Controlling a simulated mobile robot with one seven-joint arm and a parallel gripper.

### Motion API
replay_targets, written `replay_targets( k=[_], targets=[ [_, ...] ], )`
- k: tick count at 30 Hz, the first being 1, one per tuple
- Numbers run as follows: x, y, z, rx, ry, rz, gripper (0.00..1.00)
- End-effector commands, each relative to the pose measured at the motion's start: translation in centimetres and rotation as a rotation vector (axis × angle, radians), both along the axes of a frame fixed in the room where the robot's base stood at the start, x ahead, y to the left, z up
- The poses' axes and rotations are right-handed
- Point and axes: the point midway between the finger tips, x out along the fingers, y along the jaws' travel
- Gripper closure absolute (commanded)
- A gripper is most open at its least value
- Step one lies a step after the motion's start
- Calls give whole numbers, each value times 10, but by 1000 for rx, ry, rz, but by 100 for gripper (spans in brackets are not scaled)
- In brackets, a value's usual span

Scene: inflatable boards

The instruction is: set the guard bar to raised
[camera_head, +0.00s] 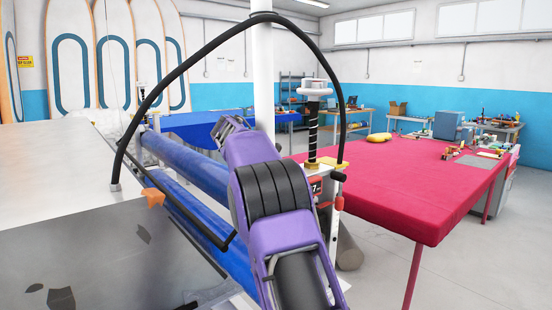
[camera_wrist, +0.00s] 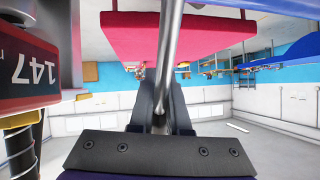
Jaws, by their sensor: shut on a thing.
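In the wrist view my gripper (camera_wrist: 160,112) is shut on a grey metal bar, which I take to be the guard bar (camera_wrist: 171,35). The bar runs from between the dark fingers up to the top edge of the picture. Its far end is out of view. In the head view my purple arm stands in front of the blue-roller machine, and it hides the gripper and the held part of the bar. I cannot tell there how far the bar is tilted.
In the head view, blue rollers (camera_head: 190,165), a threaded post (camera_head: 313,125) and a black hose (camera_head: 190,67) surround my arm. A red table (camera_head: 420,200) stands right.

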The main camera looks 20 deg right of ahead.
Motion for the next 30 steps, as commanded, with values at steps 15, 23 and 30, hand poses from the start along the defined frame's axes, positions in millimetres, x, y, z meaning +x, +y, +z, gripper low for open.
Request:
replay_targets(
  k=[15, 23, 30],
  targets=[
    [-1, -9, 12, -12, -17, -7, 71],
    [-1, -6, 7, -7, -9, -6, 54],
    [-1, -4, 4, -5, -5, -5, 54]
  ],
)
